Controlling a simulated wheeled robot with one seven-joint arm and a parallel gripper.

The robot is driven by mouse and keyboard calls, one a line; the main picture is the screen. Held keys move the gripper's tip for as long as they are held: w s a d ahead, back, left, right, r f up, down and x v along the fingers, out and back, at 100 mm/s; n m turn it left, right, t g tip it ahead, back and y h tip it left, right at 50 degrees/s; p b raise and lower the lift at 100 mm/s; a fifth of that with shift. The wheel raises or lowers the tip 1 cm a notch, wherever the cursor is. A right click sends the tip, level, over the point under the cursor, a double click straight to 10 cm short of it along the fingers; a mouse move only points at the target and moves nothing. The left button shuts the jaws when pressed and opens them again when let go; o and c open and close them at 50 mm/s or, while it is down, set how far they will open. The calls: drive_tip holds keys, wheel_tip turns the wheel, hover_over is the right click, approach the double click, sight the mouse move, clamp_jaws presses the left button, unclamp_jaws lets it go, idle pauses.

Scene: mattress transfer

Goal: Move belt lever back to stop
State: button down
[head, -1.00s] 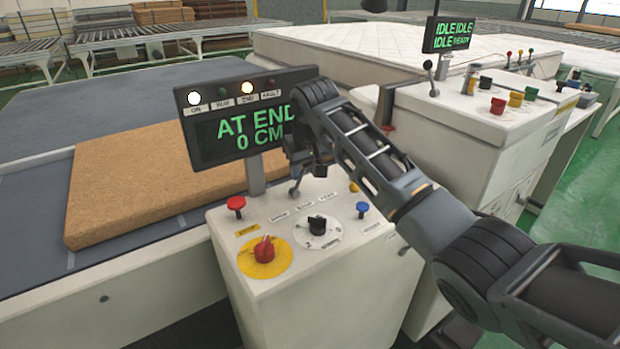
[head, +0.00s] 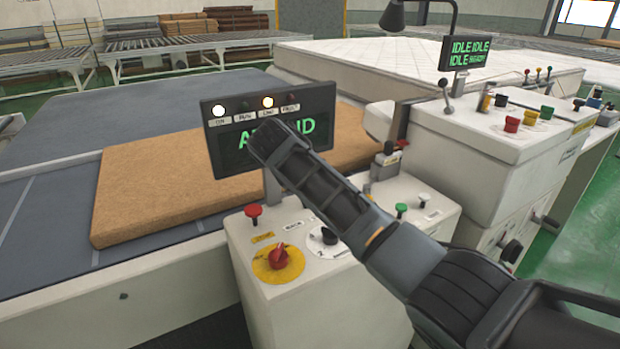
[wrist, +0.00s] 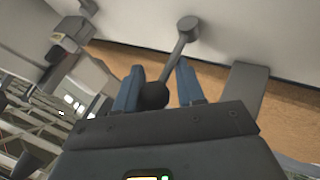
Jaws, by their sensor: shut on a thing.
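In the wrist view, my gripper (wrist: 158,88) has its two blue fingers around the dark ball knob (wrist: 153,96) of a lever and is shut on it. The lever's grey rod (wrist: 180,48) runs up and right from the knob to a round grey end. In the head view, my arm hides the gripper and the gripped lever. The display (head: 222,160) is partly covered by my arm; "A" and "ND" show in green. Its ON and END lamps are lit. A brown slab (head: 150,195) lies on the grey belt (head: 60,125).
The white control console (head: 310,300) carries a red button (head: 254,213), a red knob on a yellow disc (head: 279,258), a black dial (head: 330,236) and a green button (head: 401,209). A second white console (head: 470,125) with a lever and coloured buttons stands at right.

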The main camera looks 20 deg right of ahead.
drive_tip(key=shift+s+d+f, duration=0.15)
drive_tip(key=shift+d+f, duration=0.2)
drive_tip(key=shift+d, duration=0.15)
drive_tip(key=c, duration=0.7)
unclamp_jaws()
drive_tip(key=shift+o, duration=0.2)
drive_tip(key=shift+a+r, duration=0.2)
